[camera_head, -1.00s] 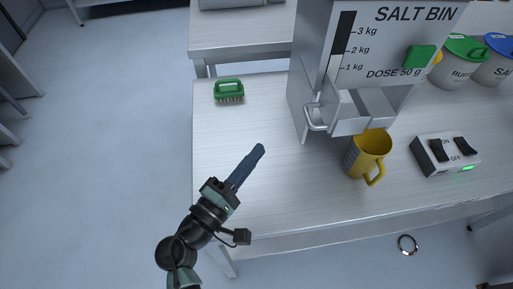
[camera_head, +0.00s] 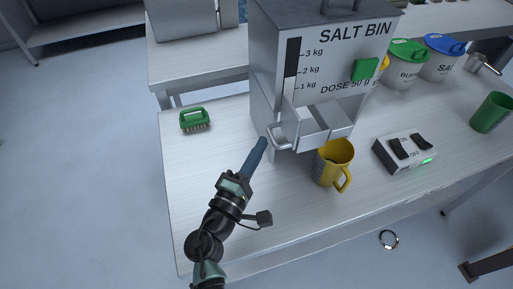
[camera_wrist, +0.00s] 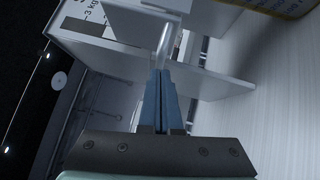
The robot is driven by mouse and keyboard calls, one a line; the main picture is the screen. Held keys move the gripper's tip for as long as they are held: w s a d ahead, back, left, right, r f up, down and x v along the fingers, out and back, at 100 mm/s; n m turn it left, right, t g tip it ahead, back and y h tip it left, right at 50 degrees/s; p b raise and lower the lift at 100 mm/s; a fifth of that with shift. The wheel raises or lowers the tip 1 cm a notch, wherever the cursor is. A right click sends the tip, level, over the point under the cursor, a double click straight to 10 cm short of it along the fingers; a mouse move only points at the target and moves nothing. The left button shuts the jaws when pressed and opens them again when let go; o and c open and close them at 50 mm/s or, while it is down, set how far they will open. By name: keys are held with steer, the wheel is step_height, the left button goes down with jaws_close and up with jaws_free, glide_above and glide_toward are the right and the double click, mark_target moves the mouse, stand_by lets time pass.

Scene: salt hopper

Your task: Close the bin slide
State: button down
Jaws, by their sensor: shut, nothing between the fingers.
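The grey salt bin (camera_head: 336,60) stands on the table, its front marked "SALT BIN" with a level gauge. At its lower front the bin slide (camera_head: 318,126) sticks out, with a metal loop handle (camera_head: 277,138) on its left side. The handle also shows in the wrist view (camera_wrist: 167,45), just ahead of the fingertips. My gripper (camera_head: 262,143) has its blue fingers shut and empty, the tips close to the handle's left. I cannot tell whether they touch it. A yellow mug (camera_head: 334,163) stands upright below the slide, to its right.
A switch box (camera_head: 404,151) with a lit green light sits right of the mug. A green brush (camera_head: 194,120) lies at the table's left. Lidded tubs (camera_head: 405,62) and a green cup (camera_head: 491,112) stand at the right. The table's front left is clear.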

mark_target(291, 147)
steer(key=d+b, duration=0.1)
steer(key=d, duration=0.1)
steer(key=w+d+b, duration=0.1)
steer(key=d, duration=0.1)
steer(key=w+d+b, duration=0.1)
steer(key=d, duration=0.1)
steer(key=shift+d+f, duration=0.15)
steer(key=shift+d, duration=0.2)
steer(key=shift+w+d+r, duration=0.15)
steer(key=shift+d+r, duration=0.1)
steer(key=shift+d, duration=0.25)
